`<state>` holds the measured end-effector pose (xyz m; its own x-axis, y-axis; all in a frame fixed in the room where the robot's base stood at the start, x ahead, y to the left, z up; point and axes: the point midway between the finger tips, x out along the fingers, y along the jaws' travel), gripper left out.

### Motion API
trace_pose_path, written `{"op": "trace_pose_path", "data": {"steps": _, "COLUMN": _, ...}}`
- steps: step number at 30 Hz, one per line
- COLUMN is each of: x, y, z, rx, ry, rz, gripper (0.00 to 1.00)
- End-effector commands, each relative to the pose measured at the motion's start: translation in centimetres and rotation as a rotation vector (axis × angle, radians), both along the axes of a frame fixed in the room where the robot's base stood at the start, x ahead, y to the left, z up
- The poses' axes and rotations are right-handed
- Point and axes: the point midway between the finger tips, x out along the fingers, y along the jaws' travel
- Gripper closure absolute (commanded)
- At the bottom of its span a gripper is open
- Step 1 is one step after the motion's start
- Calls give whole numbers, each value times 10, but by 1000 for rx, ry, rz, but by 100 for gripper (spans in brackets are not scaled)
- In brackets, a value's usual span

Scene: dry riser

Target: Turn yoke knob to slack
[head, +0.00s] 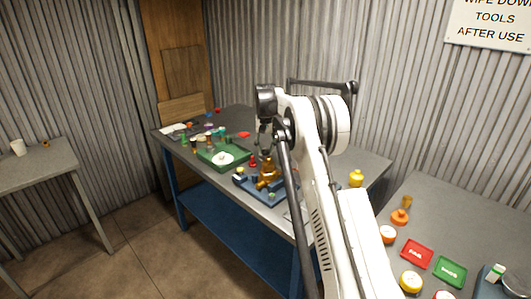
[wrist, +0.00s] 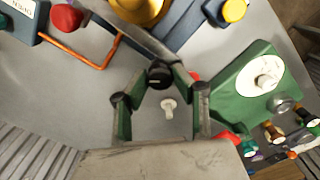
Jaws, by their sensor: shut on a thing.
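In the wrist view, a round black knob (wrist: 159,76) with a pale pointer mark sits between the fingertips of my gripper (wrist: 160,82). The green-and-black fingers are shut on it. The knob is at the end of a dark grey bar (wrist: 128,38), which runs to the upper left near a brass body (wrist: 142,8). I cannot read any slack marking. In the head view, my gripper (head: 265,142) is above the bench, over the brass fitting (head: 268,170) on its blue base (head: 268,193). The knob is hidden there.
A green tray (wrist: 232,92) with a white dial (wrist: 262,75) stands close to the right of the fingers. A red knob (wrist: 66,18) and an orange bent rod (wrist: 85,66) lie to the left. A small white piece (wrist: 169,106) shows between the fingers. Several small parts crowd the lower right.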

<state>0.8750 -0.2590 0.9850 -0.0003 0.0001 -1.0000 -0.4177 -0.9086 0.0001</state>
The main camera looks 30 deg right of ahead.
Motion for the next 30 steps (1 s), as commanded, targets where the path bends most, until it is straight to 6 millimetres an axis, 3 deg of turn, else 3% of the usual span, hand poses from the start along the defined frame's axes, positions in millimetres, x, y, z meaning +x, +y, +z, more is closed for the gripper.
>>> {"op": "trace_pose_path", "data": {"steps": 18, "x": 0, "y": 0, "z": 0, "rx": 0, "ry": -1, "rz": 575, "gripper": 100}}
{"op": "trace_pose_path", "data": {"steps": 30, "x": 0, "y": 0, "z": 0, "rx": 0, "ry": -1, "rz": 834, "gripper": 100}}
